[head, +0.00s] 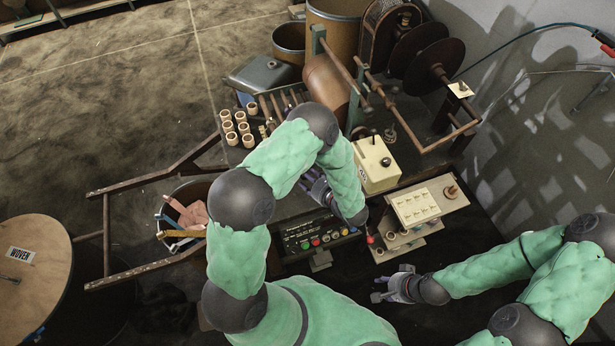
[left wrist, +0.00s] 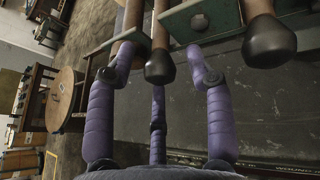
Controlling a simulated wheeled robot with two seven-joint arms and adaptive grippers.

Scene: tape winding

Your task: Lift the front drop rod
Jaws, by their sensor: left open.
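Several brown drop rods (head: 275,106) stick out from the front of the winding machine in the head view, partly hidden behind my left arm. I cannot tell which is the front one. In the left wrist view, a rod with a dark rounded end (left wrist: 158,67) lies between the tips of my open left gripper (left wrist: 160,60), with no clear grip on it. Another dark-ended rod (left wrist: 268,42) is to its right. My left gripper also shows in the head view (head: 316,188), partly covered by its arm. My right gripper (head: 382,288) has spread fingers and is empty, low over the dark floor.
A control box with coloured buttons (head: 318,238) stands below my left gripper. A cream box (head: 376,165) and a cream panel (head: 416,205) are to the right. Several small spools (head: 236,128) stand left of the rods. A wooden frame (head: 150,181) extends left.

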